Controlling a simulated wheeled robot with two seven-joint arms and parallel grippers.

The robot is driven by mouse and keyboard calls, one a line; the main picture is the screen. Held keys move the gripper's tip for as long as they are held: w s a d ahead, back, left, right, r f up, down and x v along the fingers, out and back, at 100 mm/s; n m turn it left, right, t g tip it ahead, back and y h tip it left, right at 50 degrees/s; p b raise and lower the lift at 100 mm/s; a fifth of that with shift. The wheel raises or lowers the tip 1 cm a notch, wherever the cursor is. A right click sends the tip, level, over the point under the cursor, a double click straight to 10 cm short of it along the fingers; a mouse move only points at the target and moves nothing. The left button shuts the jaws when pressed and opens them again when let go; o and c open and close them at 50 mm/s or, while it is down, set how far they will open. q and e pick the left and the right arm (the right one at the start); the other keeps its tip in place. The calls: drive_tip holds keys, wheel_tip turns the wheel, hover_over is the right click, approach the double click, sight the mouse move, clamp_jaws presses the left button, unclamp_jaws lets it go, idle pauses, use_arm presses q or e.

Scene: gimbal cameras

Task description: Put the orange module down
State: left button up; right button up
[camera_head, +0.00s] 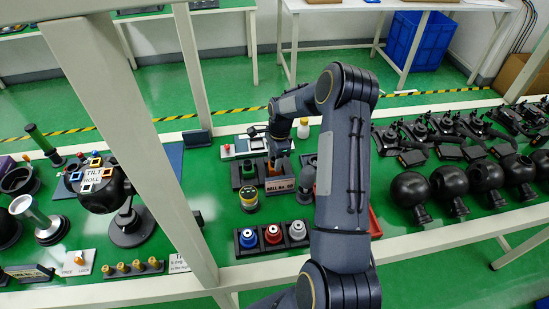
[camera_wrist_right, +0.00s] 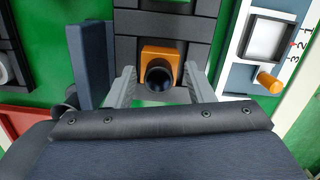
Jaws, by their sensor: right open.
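The orange module (camera_wrist_right: 160,53), a block with a round black opening, is in the right wrist view at the black slotted rack (camera_wrist_right: 140,22). My right gripper (camera_wrist_right: 160,72) is open, with one grey finger on each side of the module. Narrow gaps seem to show between the fingers and the module; whether either touches it I cannot tell. In the head view my right arm reaches over the bench to the rack area, and its dark links hide part of it. My left gripper is not in view.
A white panel (camera_wrist_right: 245,60) with an orange knob (camera_wrist_right: 268,82) is close on the right. A card reading "BALL No. 02" (camera_head: 279,190) stands before the rack. Blue, red and grey pieces sit in a front holder (camera_head: 272,240). Several black balls (camera_head: 447,181) stand at right.

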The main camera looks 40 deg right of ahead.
wheel_tip(320, 180, up, 12)
drive_tip(key=d+b, duration=0.1)
drive_tip(key=b, duration=0.1)
drive_tip(key=s+a+r+n+t, duration=0.2)
drive_tip(key=s+a+r+n, duration=0.35)
drive_tip(key=r, duration=0.25)
drive_tip(key=s+a+n+t+y, duration=0.1)
drive_tip(key=s+a+n, duration=0.6)
drive_tip(key=s, duration=0.3)
drive_tip(key=s+a+r+n+t+y, duration=0.1)
drive_tip(key=s+a+n+t, duration=0.1)
drive_tip(key=s+a+n, duration=0.5)
drive_tip(key=s+a, duration=0.3)
drive_tip(key=s, duration=0.1)
drive_tip(key=shift+s+a+r+n, duration=0.25)
drive_tip(key=shift+r+n, duration=0.05)
drive_tip(key=shift+n, duration=0.05)
